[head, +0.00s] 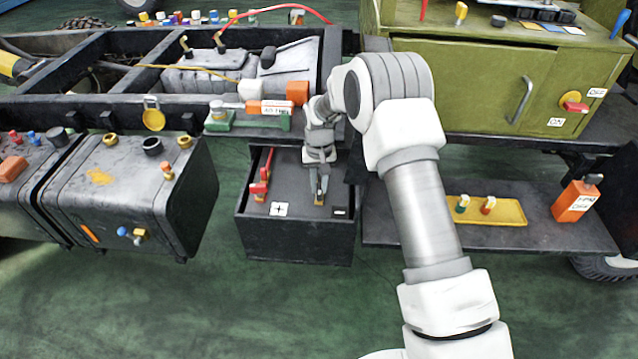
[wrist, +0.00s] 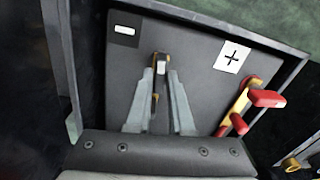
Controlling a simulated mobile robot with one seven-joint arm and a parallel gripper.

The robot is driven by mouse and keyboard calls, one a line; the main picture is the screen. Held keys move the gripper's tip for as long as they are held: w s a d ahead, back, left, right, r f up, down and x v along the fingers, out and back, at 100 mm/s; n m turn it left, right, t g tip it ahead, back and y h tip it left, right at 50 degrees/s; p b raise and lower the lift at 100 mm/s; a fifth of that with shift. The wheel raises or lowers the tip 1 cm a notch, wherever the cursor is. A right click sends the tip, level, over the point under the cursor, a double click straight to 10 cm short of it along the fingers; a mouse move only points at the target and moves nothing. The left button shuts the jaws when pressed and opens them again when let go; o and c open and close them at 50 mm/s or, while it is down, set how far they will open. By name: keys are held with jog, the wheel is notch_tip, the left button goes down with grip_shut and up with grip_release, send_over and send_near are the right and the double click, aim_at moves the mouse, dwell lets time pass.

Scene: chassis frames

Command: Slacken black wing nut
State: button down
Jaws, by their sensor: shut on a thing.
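My gripper (head: 320,186) points down into the black battery box (head: 290,243), over the battery top near the minus label (head: 340,212). In the wrist view its two grey fingers (wrist: 161,74) are closed around a small upright part of the terminal by the minus label (wrist: 124,30). A brass piece (head: 319,201) shows just below the fingertips in the head view. The black wing nut sits between the fingers and is mostly hidden; its turn angle cannot be told. The plus label (wrist: 232,57) lies to the right in the wrist view.
A brass clamp with red parts (wrist: 238,112) stands by the plus label; it also shows left of my gripper in the head view (head: 261,180). The box walls are close around.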

aim_at(319, 188)
jog(key=shift+n, duration=1.3)
jog(key=c, duration=0.8)
grip_release()
jog(key=shift+r, duration=0.1)
notch_tip(319, 188, up, 17)
jog(key=p, duration=0.3)
jog(key=shift+r+p, duration=0.15)
jog(key=shift+p, duration=0.15)
